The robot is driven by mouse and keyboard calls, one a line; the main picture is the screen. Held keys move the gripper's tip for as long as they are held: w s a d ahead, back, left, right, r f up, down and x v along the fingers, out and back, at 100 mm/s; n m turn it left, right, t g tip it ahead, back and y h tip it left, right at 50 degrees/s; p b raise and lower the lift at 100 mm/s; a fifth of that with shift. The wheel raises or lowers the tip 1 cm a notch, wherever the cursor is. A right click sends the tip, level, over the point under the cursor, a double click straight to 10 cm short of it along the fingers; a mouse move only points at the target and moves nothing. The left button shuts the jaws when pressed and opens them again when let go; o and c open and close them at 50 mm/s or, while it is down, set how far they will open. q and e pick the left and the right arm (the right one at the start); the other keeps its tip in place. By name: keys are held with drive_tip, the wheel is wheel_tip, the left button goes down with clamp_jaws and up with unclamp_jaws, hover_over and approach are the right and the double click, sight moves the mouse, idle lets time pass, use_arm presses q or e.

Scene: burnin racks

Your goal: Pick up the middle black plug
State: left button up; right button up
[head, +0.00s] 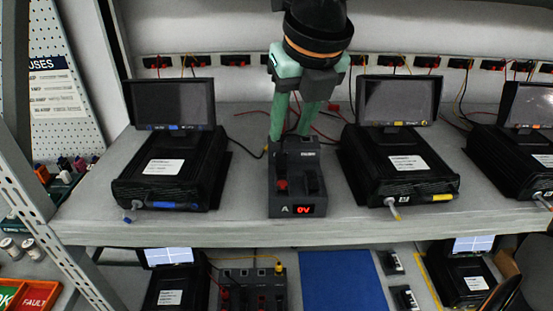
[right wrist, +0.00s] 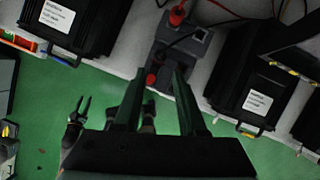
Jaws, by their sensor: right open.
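My right gripper (head: 290,138) comes down from the top in the head view, its two green fingers apart over the back of a dark supply box (head: 296,207) reading "A 0V". In the right wrist view its open fingers (right wrist: 160,95) reach toward the same box (right wrist: 172,52), with nothing between them. A dark plug-like shape (head: 311,180) stands on the box's right side, and a red one (head: 281,185) on its left. I cannot tell surely which is the middle black plug. What seems my left gripper (right wrist: 82,108) hangs open over the green floor.
Black units with screens stand left (head: 168,180) and right (head: 400,175) of the box on the grey shelf (head: 240,220). Loose red and black cables lie behind the box. A lower shelf holds another box (head: 250,290) with red plugs and a blue mat (head: 342,280).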

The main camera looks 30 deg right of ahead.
sight(282, 156)
drive_tip(key=x, duration=0.9)
drive_tip(key=shift+w+f+p, duration=0.1)
drive_tip(key=shift+f+p, duration=0.2)
drive_tip(key=shift+p, duration=0.1)
clamp_jaws()
